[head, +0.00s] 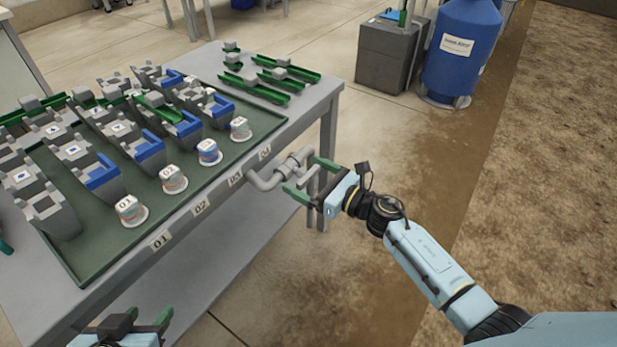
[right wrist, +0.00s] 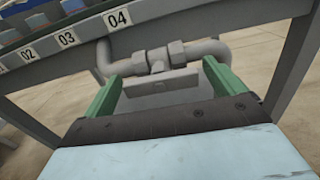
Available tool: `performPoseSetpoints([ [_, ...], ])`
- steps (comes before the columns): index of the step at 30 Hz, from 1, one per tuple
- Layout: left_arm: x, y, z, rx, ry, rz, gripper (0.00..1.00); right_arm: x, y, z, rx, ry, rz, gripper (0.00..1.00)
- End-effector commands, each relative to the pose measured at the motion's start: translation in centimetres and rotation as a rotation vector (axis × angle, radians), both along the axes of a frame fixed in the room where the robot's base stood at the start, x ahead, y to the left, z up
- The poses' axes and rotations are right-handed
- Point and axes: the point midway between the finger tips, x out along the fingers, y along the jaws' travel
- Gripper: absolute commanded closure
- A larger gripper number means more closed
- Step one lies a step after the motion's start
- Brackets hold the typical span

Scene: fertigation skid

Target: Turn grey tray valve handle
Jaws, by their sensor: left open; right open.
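The grey valve handle (right wrist: 160,84) is a flat bar on a short stem below a grey pipe (right wrist: 200,50) in the right wrist view. In the head view the pipe (head: 264,183) projects from the table's front edge near label 04, and the handle (head: 311,182) is small there. My right gripper (head: 308,177) is open with its green fingers on either side of the handle. In the right wrist view gaps show between the handle and both fingers (right wrist: 160,85). My left gripper (head: 130,322) is open at the bottom left, away from the valve, and partly cut off.
The green tray (head: 245,158) on the grey table holds several numbered cups and grey and blue blocks. Green channel pieces (head: 265,90) lie at its far end. A blue barrel (head: 458,55) and a grey box (head: 385,58) stand behind. Floor right of the table is clear.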

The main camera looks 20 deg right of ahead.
Motion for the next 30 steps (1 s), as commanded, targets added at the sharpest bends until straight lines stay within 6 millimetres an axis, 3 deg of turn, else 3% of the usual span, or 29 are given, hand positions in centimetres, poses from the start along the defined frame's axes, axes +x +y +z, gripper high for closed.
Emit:
performPoseSetpoints([
  [8, 0.13, -0.07, 0.14, -0.003, -0.01, -0.001, 0.55, 0.13, 0.14, -0.01, 0.0, 0.001, 0.0, 0.05],
  [19, 0.11, -0.07, 0.1, -0.002, -0.009, -0.001, 0.55, 0.11, 0.12, -0.02, -0.001, 0.001, 0.001, 0.5],
  [30, -0.35, 0.12, -0.17, 0.007, 0.028, 0.001, 0.55, 0.08, 0.15, 0.01, 0.053, 0.044, 0.003, 0.5],
])
